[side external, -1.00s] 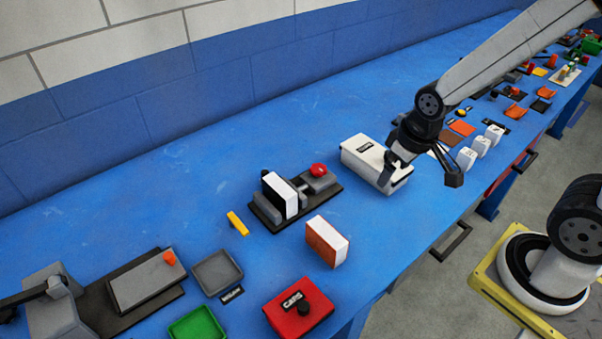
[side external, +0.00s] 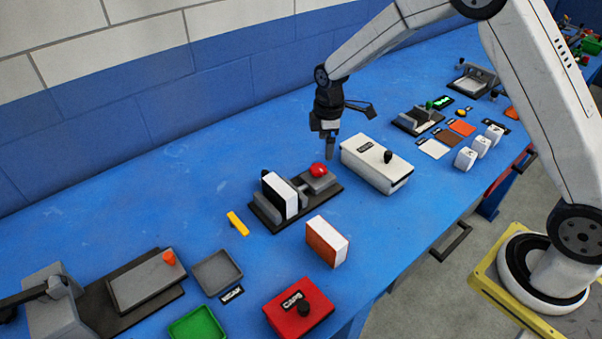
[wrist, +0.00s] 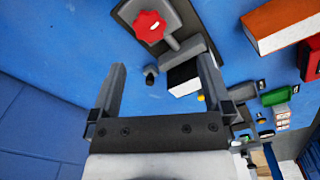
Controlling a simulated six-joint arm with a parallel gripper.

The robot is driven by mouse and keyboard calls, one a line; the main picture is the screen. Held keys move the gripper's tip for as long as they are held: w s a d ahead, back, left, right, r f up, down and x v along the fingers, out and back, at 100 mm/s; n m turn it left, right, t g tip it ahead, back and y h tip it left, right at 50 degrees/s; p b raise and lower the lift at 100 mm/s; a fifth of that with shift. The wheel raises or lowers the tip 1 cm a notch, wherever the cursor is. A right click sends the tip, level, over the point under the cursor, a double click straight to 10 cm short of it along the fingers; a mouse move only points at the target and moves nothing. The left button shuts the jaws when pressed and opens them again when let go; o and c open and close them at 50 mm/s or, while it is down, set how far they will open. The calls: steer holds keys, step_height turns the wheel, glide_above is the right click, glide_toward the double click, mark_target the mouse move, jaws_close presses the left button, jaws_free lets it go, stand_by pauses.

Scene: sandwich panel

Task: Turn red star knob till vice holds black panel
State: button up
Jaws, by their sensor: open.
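The red star knob (side external: 318,170) sits on the right end of the grey vice (side external: 265,212), on a dark base plate. It also shows near the top of the wrist view (wrist: 150,26). The black panel (side external: 272,197), with a white face towards the front, stands upright between the vice jaws; whether the jaws touch it I cannot tell. It shows partly in the wrist view (wrist: 184,76). My gripper (side external: 330,155) is above and behind the knob, apart from it. In the wrist view its two fingers (wrist: 162,75) are spread wide with nothing held between them.
A white box (side external: 365,160) with a black knob stands right of the vice. An orange-and-white block (side external: 327,242) stands in front, and a yellow piece (side external: 237,223) lies to the left. A red CAPS box (side external: 290,315) is near the front edge. Table behind the vice is clear.

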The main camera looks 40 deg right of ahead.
mark_target(319, 168)
steer(key=shift+w+f+n, duration=0.9)
steer(key=shift+w, duration=0.2)
steer(key=shift+f, duration=0.15)
steer(key=shift+f, duration=3.75)
steer(key=c, duration=1.2)
